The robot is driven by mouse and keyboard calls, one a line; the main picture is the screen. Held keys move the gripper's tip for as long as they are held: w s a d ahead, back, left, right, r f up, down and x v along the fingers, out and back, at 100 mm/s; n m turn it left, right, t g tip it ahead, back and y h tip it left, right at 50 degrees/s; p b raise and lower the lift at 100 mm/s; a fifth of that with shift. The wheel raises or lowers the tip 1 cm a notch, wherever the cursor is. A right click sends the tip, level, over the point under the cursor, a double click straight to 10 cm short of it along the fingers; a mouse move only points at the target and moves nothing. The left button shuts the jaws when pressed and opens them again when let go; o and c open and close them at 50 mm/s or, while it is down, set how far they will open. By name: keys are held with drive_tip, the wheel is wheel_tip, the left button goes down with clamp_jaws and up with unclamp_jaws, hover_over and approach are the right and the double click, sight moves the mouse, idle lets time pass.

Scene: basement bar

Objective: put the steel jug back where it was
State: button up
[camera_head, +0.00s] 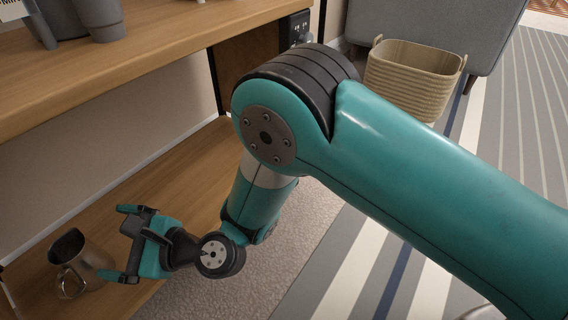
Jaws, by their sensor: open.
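The steel jug (92,262) stands upright on the lower wooden shelf (160,215) at the lower left. Its dark opening faces up and its handle is on the near side. My gripper (122,243) is just to the right of the jug, with its two teal fingers spread apart and pointing left toward it. The fingers look empty. I cannot tell from this view how wide the gap is between the fingertips and the jug.
An upper wooden shelf (160,50) hangs above, with grey cups (101,18) at its back left. A woven basket (410,78) stands on the floor by a grey sofa (440,25). Striped rug (400,265) covers the floor at right.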

drive_tip(key=w+d+r+n+g+h, duration=0.2)
drive_tip(key=w+d+r+n, duration=0.25)
drive_tip(key=r+n, duration=0.4)
drive_tip(key=d+r+n+h, duration=0.4)
drive_tip(key=d+r+n, duration=0.3)
drive_tip(key=d, duration=0.6)
drive_tip(key=s+d+r+n+h, duration=0.1)
drive_tip(key=s+d+n+h, duration=0.2)
drive_tip(key=d, duration=0.9)
drive_tip(key=s+d+r+n+h, duration=0.1)
drive_tip(key=s+d+n+h, duration=0.2)
drive_tip(key=s+d, duration=0.3)
drive_tip(key=d+h, duration=0.1)
drive_tip(key=d, duration=0.4)
drive_tip(key=shift+s+d+n+g, duration=0.25)
drive_tip(key=shift+d+n+g, duration=0.1)
drive_tip(key=shift+g, duration=0.05)
